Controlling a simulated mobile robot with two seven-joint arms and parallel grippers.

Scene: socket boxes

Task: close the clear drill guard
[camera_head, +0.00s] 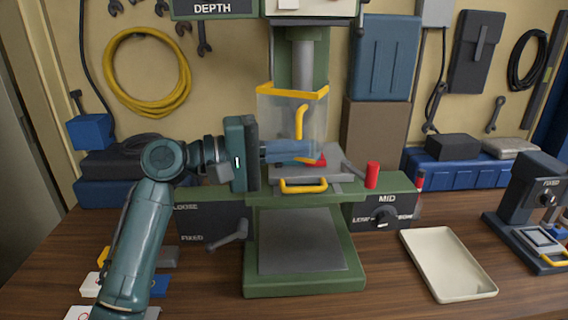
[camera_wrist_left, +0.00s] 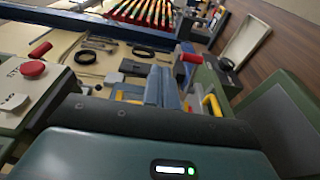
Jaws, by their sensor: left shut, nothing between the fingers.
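The clear drill guard (camera_head: 283,112) hangs below the drill press head, with a yellow top rim and a yellow handle (camera_head: 300,122) on its front. Its lower edge is near the grey vise (camera_head: 310,178) on the press table. My left gripper (camera_head: 313,150) is shut and empty, its blue fingers pointing right and overlapping the guard's lower part, just below the handle. I cannot tell whether they touch the guard. In the left wrist view my gripper (camera_wrist_left: 163,84) shows its fingers side by side, with a yellow handle (camera_wrist_left: 212,105) to their right. My right gripper is not in view.
A red-knobbed lever (camera_head: 372,175) stands right of the vise. A dial marked MID (camera_head: 385,215) is on the press front. A cream tray (camera_head: 448,264) lies at right, beside a dark device marked FIXED (camera_head: 530,195). A crank (camera_head: 230,236) sticks out at front left.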

